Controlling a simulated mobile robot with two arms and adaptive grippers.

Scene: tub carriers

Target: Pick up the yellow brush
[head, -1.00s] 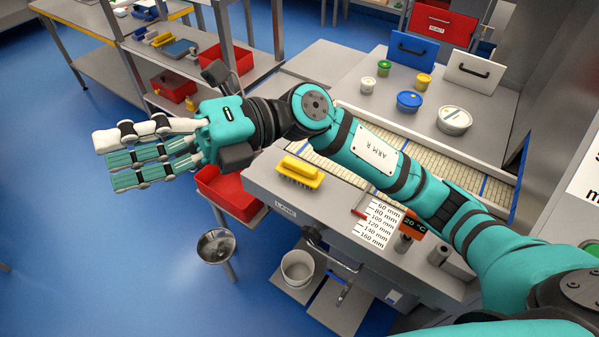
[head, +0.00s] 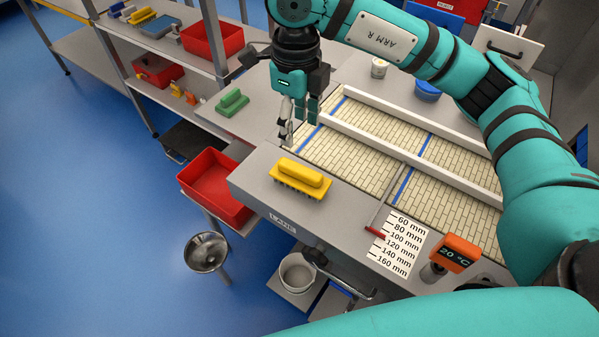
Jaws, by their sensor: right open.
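The yellow brush (head: 301,175) lies bristles down on the near left corner of the grey bench (head: 262,205), its handle on top. My right gripper (head: 295,128) points down above the bench, behind the brush and a little to its left in the picture. It is open and empty, apart from the brush. My left gripper does not show.
A green brush (head: 232,102) lies on the grey surface to the left. A red tub (head: 214,187) stands left of the bench. A slatted conveyor (head: 345,165) with white rails runs right of the brush. A thermometer (head: 452,254) stands at the near right.

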